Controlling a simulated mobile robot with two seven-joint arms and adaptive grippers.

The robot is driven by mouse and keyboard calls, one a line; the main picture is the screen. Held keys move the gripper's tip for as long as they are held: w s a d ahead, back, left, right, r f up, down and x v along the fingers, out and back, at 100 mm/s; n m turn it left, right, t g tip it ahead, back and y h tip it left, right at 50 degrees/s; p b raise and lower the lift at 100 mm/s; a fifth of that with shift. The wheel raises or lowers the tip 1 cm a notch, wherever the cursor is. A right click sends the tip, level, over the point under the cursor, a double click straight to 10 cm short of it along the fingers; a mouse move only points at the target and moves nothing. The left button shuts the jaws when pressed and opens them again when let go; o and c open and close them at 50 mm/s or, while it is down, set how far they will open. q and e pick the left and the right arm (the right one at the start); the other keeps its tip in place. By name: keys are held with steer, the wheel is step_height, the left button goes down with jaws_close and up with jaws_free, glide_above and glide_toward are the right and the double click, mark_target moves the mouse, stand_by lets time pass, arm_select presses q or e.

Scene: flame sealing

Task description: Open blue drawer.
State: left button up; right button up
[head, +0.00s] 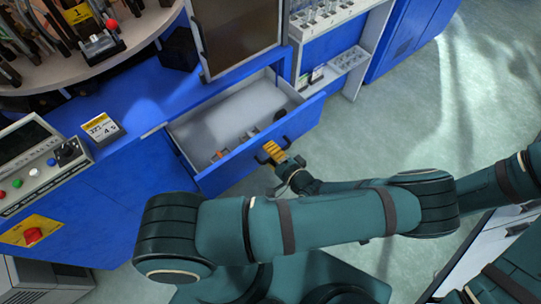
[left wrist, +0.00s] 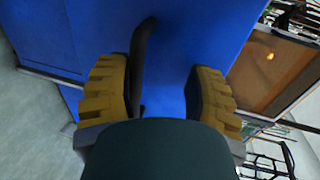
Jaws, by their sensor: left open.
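The blue drawer (head: 220,173) is pulled out of the blue machine in the head view. Its pale interior (head: 235,105) shows, with a few small items inside. A dark bar handle (left wrist: 143,55) is on its blue front. My left gripper (head: 273,152) is at the handle. In the left wrist view its yellow-padded fingers (left wrist: 160,100) are apart, with the handle between them, close to the left finger. My dark wrist part hides the lower middle of that view. My right gripper is not in view.
A control panel (head: 38,165) with buttons and a small price-like display (head: 102,128) are at the left. A round table (head: 90,65) with tools is at the upper left. A rack of vials (head: 325,15) stands right of the drawer. Clear floor (head: 430,110) lies at right.

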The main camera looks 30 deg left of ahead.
mark_target(263, 137)
arm_select(q)
steer(key=o, duration=0.4)
step_height(263, 137, up, 4)
steer(key=shift+w, duration=0.1)
steer(key=shift+c, duration=0.2)
step_height(263, 137, up, 3)
steer(key=shift+f, duration=0.15)
steer(key=c, duration=0.4)
steer(key=shift+o, duration=0.2)
steer(key=shift+r, duration=0.65)
steer(key=s+f+n+g+h, duration=0.2)
steer(key=s+f+g+h, duration=0.3)
steer(key=s+f+g, duration=0.55)
steer(key=s+d+n+h, duration=0.1)
steer(key=s+d+h, duration=0.4)
steer(key=d+h, duration=0.35)
steer(key=w+d+r+n+t+h, duration=0.2)
steer(key=w+t, duration=0.4)
steer(key=w, duration=0.4)
step_height(263, 137, up, 2)
steer(key=n+h, duration=0.1)
steer(key=h, duration=0.1)
steer(key=shift+w+d+h, duration=0.2)
steer(key=shift+w+h, duration=0.15)
steer(key=shift+w, duration=0.05)
